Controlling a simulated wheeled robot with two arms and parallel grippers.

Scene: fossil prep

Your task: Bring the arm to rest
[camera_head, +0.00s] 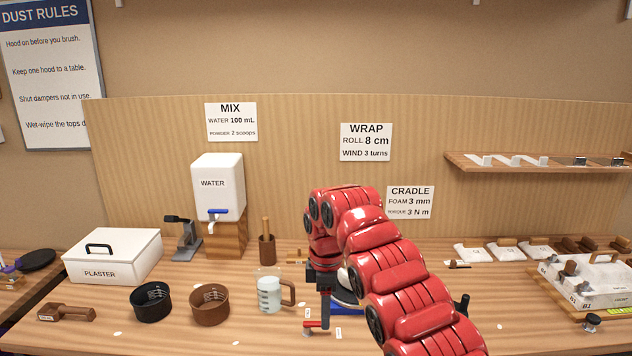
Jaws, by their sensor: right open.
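My right arm (385,275) is red and segmented. It comes in from the lower right, rises over the bench and bends at its top. My right gripper (322,281) hangs dark below the bend, just right of the clear measuring jug (269,297). It is open, and I see nothing held in it. The arm's own links partly cover it. A small blue and red tool (325,311) shows just below the gripper; I cannot tell whether they touch. My left gripper is not in view.
A white plaster box (112,258), a black bowl (151,304) and a brown bowl (210,306) stand to the left. A white water tank (218,184) is behind. A tray with white blocks (592,290) sits at right. The front left bench is mostly clear.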

